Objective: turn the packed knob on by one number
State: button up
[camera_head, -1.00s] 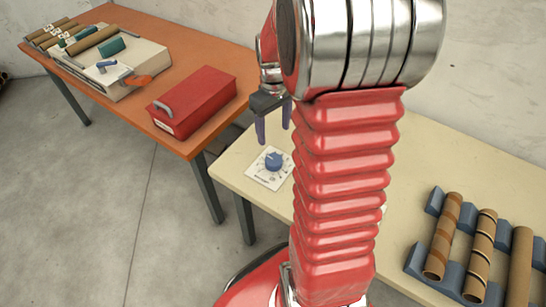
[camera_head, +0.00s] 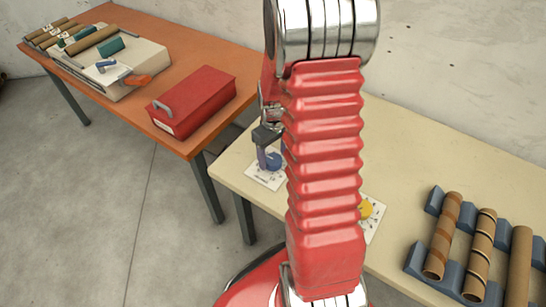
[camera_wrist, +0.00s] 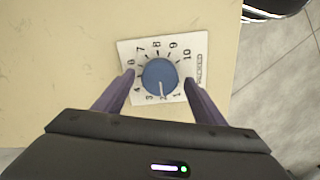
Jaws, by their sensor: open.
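A blue knob (camera_wrist: 159,76) sits on a white dial plate (camera_wrist: 128,52) numbered up to 10. In the wrist view its white pointer line points down, at about the 2. The plate's small label is too small to read surely. My gripper (camera_wrist: 159,79) is open, one finger on each side of the knob, with gaps showing between fingers and knob. In the head view my gripper (camera_head: 265,160) is over the blue knob (camera_head: 275,161), partly hiding it and its plate (camera_head: 262,178).
A yellow knob (camera_head: 366,209) on another plate is partly behind my arm. A blue rack (camera_head: 418,258) with brown rolls stands at the right of the cream table (camera_head: 400,150). A red box (camera_head: 195,98) sits on the orange table (camera_head: 200,55) at left.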

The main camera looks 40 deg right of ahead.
jog(key=shift+f, duration=0.55)
jog(key=shift+c, duration=0.4)
jog(key=c, duration=1)
jog(key=shift+m, duration=0.3)
jog(key=shift+m, duration=2.6)
